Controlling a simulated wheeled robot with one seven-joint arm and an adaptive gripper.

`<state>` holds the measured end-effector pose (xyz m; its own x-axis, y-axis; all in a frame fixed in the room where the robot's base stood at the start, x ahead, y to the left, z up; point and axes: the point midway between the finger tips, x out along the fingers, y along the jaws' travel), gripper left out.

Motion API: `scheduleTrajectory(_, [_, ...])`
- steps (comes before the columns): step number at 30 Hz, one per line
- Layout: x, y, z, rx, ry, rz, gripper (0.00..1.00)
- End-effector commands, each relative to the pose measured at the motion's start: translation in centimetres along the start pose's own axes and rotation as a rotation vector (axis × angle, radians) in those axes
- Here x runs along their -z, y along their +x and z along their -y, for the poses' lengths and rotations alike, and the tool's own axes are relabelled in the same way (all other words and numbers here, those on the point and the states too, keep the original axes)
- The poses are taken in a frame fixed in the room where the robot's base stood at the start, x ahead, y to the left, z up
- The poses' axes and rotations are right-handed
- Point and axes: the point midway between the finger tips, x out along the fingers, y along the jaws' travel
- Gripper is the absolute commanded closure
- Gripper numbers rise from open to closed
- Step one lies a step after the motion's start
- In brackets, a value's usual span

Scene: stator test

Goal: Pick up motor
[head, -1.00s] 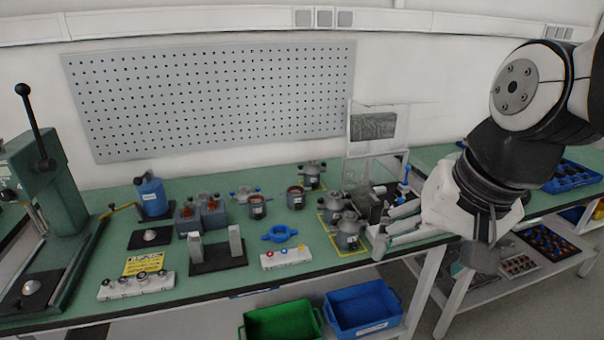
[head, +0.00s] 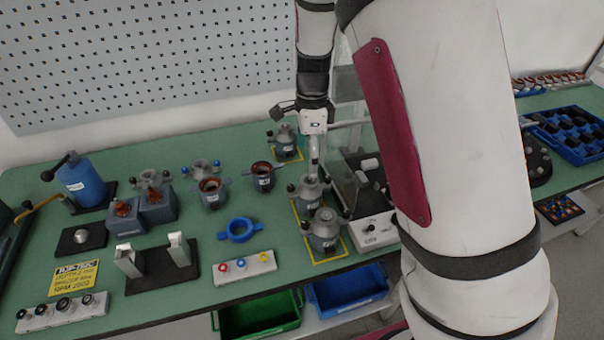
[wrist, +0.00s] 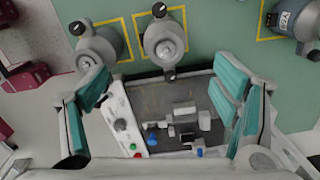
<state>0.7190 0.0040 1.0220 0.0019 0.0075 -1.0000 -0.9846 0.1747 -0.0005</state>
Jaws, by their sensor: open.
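Three grey motors with dark side knobs stand on the green bench in yellow-outlined squares. In the head view there is a front motor (head: 325,231), a middle motor (head: 308,191) and a back motor (head: 284,141). The wrist view shows one motor at upper left (wrist: 95,45), one at top centre (wrist: 163,42) and a labelled one at the upper right edge (wrist: 293,18). My gripper (head: 318,152) hangs above the bench near the middle and back motors. In the wrist view my gripper (wrist: 160,97) is open and empty, its teal-padded fingers wide apart.
A test station (wrist: 180,115) with a button panel (wrist: 125,125) lies below my fingers. A clear panel (head: 357,150) stands close right of my gripper. Copper-wound stators (head: 262,176), a blue ring (head: 238,230) and a metal fixture (head: 155,263) occupy the bench to the left.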

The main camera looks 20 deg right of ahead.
Motion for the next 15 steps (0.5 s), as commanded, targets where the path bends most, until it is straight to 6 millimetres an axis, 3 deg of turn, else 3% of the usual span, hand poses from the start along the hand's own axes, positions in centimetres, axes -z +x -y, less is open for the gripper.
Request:
scheduleTrajectory(5, [0.1, 1.7, 0.2, -0.004, 0.025, -0.010, 0.19])
scheduleTrajectory(15, [0.2, 7.7, 0.2, -0.004, 0.023, -0.009, 0.19])
